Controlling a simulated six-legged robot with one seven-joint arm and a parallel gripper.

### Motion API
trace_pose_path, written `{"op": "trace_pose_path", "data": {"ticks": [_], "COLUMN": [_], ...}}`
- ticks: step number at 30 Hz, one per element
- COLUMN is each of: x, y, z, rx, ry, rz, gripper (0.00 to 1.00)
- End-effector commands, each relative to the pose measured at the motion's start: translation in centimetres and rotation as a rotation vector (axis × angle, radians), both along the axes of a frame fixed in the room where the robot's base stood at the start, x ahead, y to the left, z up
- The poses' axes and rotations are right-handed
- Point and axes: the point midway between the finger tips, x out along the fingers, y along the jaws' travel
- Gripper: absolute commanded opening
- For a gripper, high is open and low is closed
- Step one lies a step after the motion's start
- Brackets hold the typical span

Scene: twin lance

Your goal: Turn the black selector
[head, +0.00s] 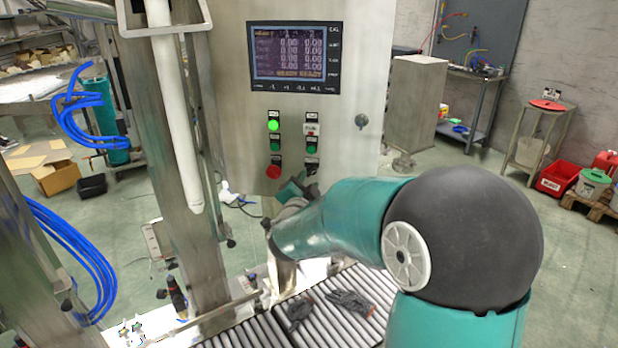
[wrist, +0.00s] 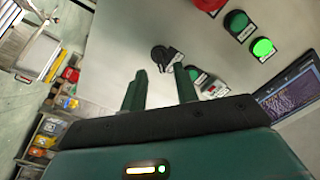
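The black selector (wrist: 161,57) is a round knob on the steel panel. In the wrist view it appears just beyond the gap between my two green fingertips, with clear space between knob and fingers. In the head view the selector (head: 311,168) is at the bottom of the right-hand button column, just above my gripper (head: 296,187). My gripper, also in the wrist view (wrist: 160,77), is open with nothing between the fingers. I cannot tell the exact distance from fingertips to panel. My arm hides the panel's lower right part.
A red button (head: 273,171), a lit green button (head: 273,125) and other green buttons are close by on the panel. A display (head: 295,57) is above them. A roller conveyor (head: 330,310) with dark gloves (head: 352,302) lies below. A steel post (head: 190,170) stands left.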

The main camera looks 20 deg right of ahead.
Motion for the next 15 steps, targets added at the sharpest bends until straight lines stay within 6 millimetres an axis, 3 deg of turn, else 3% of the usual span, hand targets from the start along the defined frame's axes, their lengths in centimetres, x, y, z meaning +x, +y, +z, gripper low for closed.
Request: {"op": "trace_pose_path", "data": {"ticks": [6,15], "x": [2.4,2.9], "y": [-1.5,-1.7], "z": [0.0,0.0], "rx": [0.0,0.0], "ry": [0.001,0.001], "rz": [-0.001,-0.001], "gripper": [0.3,0.3]}}
